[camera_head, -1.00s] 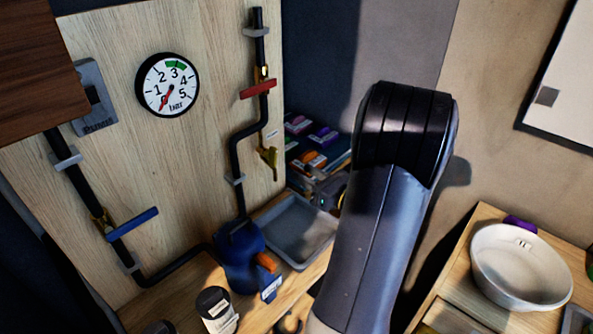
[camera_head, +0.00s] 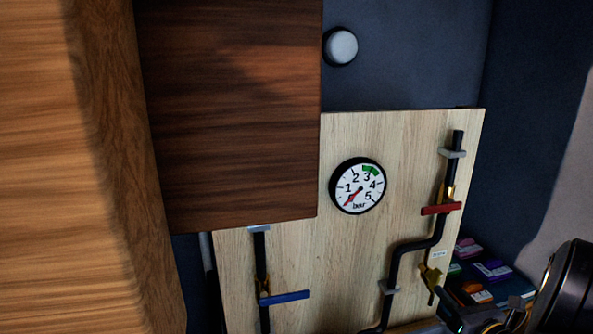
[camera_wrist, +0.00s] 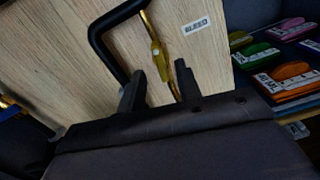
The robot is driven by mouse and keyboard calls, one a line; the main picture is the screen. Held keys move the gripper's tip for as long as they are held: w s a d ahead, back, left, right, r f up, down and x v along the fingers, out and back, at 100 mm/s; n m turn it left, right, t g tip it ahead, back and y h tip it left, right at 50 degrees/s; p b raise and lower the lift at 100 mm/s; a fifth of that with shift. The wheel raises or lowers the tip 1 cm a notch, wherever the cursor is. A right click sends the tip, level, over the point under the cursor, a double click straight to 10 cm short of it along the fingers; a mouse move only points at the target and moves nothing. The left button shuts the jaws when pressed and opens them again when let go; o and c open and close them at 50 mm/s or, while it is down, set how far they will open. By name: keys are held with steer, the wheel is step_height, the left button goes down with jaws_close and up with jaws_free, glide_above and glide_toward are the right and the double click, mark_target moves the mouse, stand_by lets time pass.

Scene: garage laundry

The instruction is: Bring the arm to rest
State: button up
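My gripper (camera_wrist: 160,82) shows in the wrist view with its two dark fingers apart and nothing between them. It faces the wooden panel (camera_wrist: 60,55). A brass bleed tap (camera_wrist: 157,52) and its label "BLEED" (camera_wrist: 197,26) lie beyond the fingers; I cannot tell how far. In the head view part of my dark arm (camera_head: 570,290) shows at the lower right edge.
The panel (camera_head: 300,150) carries a gauge (camera_head: 357,186), needle low left, a red-handled valve (camera_head: 441,209) and a blue-handled valve (camera_head: 285,298). A dark wooden cabinet (camera_head: 230,110) juts out at left. Coloured tagged items (camera_wrist: 285,70) lie right of the panel.

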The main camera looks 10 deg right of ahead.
mark_target(439, 282)
steer(key=w, duration=0.4)
steer(key=shift+a+p, duration=0.3)
steer(key=shift+p, duration=0.1)
steer(key=shift+f, duration=0.1)
